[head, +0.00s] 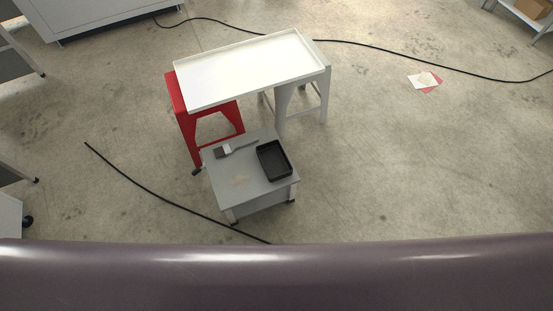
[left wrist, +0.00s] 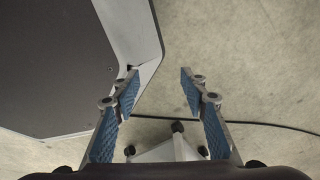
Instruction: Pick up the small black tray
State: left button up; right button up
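The small black tray (head: 274,160) lies on top of a small grey table (head: 231,184), at its right side, in the head view. It looks empty. A brush (head: 235,149) lies to its left on the same top. My left gripper (left wrist: 158,88) shows in the left wrist view with its two blue-padded fingers apart and nothing between them. The tray does not show in that view, and neither gripper shows in the head view. My right gripper is not seen in either view.
A large white tray (head: 245,68) rests across a red stool (head: 186,118) and a grey stool (head: 306,104), behind the small table. Black cables (head: 165,197) run over the floor. Paper sheets (head: 422,80) lie at the right. Open floor surrounds the small table's right side.

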aim_at(275, 165)
jog(key=k+l+u, duration=0.65)
jog(key=k, duration=0.2)
jog(key=j, duration=0.1)
